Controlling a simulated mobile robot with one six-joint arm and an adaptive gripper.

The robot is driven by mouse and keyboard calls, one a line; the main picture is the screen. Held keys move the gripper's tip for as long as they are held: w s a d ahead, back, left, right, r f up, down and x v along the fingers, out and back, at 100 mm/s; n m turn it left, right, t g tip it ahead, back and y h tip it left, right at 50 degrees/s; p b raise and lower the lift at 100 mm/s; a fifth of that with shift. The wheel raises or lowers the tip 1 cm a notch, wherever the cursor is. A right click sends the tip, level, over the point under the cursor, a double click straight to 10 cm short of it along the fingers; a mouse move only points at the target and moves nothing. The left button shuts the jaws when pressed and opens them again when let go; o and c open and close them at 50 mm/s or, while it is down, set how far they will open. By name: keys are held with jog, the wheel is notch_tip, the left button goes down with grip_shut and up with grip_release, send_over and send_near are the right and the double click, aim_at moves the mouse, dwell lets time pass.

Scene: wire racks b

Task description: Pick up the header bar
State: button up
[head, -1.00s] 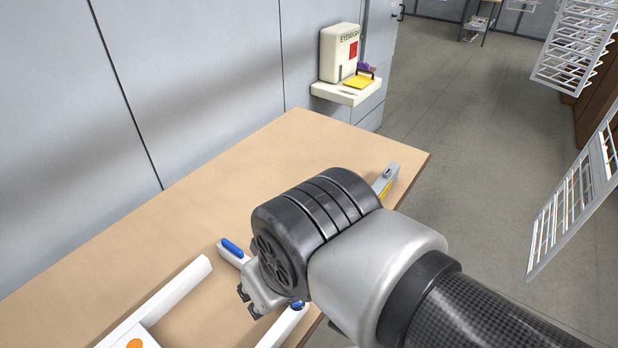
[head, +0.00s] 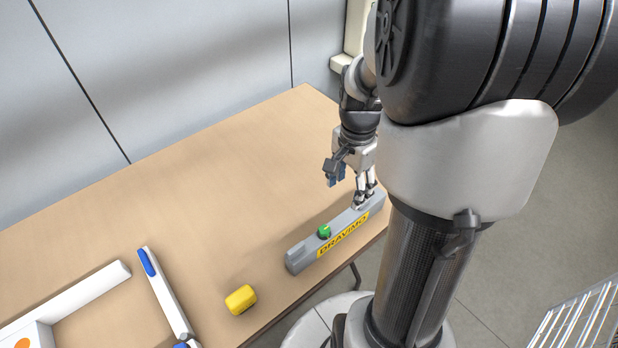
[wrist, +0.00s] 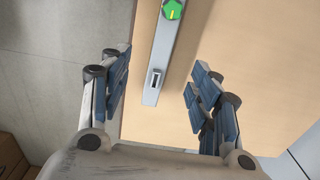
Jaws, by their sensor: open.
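A long grey bar (head: 303,255) with a yellow DRAVIMO label and a green piece on top lies near the table's front edge; I take it as the header bar, though a white bar (head: 167,300) with blue ends lies to its left. My gripper (head: 349,186) is open, pointing down over the grey bar's far end. In the wrist view the grey bar (wrist: 164,55) runs between the spread fingers (wrist: 163,97), with a gap on both sides. A dark slot shows near its end. Whether a finger touches it in the head view I cannot tell.
The wooden table (head: 215,190) is clear behind the bars. A small yellow block (head: 241,299) lies between the grey and white bars. A white frame (head: 75,292) lies at the left. A grey wall (head: 190,60) stands behind the table. A wire rack (head: 585,318) is at lower right.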

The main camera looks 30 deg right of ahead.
jog(key=b, duration=0.4)
send_over(339, 222)
jog(key=f, duration=0.7)
jog(key=s+f, duration=0.1)
jog(key=f, duration=0.3)
jog(key=shift+a, duration=0.1)
jog(key=f+b, duration=0.1)
jog(key=f, duration=0.1)
jog(key=f+b, duration=0.1)
jog(key=f, duration=0.1)
jog(key=w+f, duration=0.1)
jog(key=f, duration=0.1)
jog(key=shift+f+b, duration=0.2)
jog(key=shift+b, duration=0.2)
jog(key=shift+r, duration=0.1)
jog(key=shift+c, duration=0.4)
grip_shut()
